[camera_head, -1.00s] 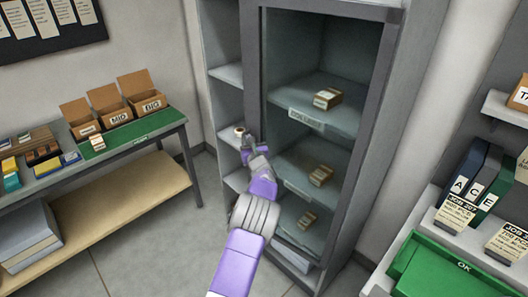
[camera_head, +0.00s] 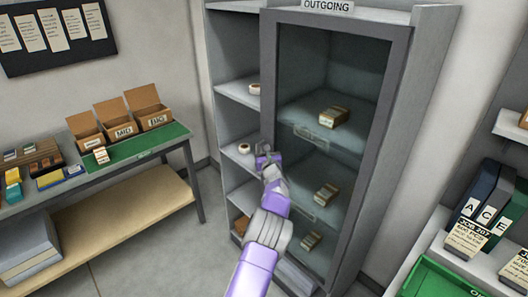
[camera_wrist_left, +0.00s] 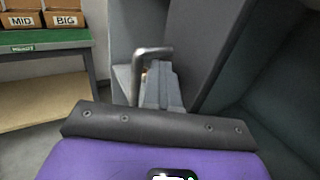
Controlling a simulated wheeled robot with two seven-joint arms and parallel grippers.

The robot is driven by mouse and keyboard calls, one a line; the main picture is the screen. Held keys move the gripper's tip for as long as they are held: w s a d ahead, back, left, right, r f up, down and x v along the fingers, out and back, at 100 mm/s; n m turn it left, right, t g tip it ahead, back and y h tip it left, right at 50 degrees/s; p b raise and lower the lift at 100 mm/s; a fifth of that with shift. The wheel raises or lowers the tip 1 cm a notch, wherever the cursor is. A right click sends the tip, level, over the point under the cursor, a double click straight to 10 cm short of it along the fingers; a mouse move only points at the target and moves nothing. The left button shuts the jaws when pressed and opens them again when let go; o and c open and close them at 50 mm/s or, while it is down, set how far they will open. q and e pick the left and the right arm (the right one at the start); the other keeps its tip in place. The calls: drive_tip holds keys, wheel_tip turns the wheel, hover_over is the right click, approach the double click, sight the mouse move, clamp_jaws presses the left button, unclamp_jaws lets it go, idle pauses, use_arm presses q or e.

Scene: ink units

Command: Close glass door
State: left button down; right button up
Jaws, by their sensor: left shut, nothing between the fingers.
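The glass door (camera_head: 395,100), dark-framed, stands ajar in front of the grey cabinet (camera_head: 430,110). Its left edge stands clear of the cabinet's left side, so open shelves show beside it. My left gripper (camera_head: 263,153) is shut and empty at the door's left edge, about mid-height. In the left wrist view its closed fingers (camera_wrist_left: 158,75) are close to a bent grey bar (camera_wrist_left: 152,52) that looks like the door handle. I cannot tell whether they touch. The handle is hidden in the head view. My right gripper is out of view.
Small boxes (camera_head: 333,117) sit on shelves behind the glass, and rolls (camera_head: 244,148) on the uncovered shelves. A table (camera_head: 100,205) with cartons stands left. A green bin (camera_head: 440,278) and binders (camera_head: 474,195) are at right. Floor is free between table and cabinet.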

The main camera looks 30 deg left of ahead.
use_arm(q)
drive_tip(key=shift+w+d+r, duration=0.1)
drive_tip(key=shift+d+r, duration=0.05)
drive_tip(key=shift+d, duration=0.1)
drive_tip(key=v, duration=0.7)
drive_tip(key=shift+s, duration=0.3)
drive_tip(key=shift+f, duration=0.2)
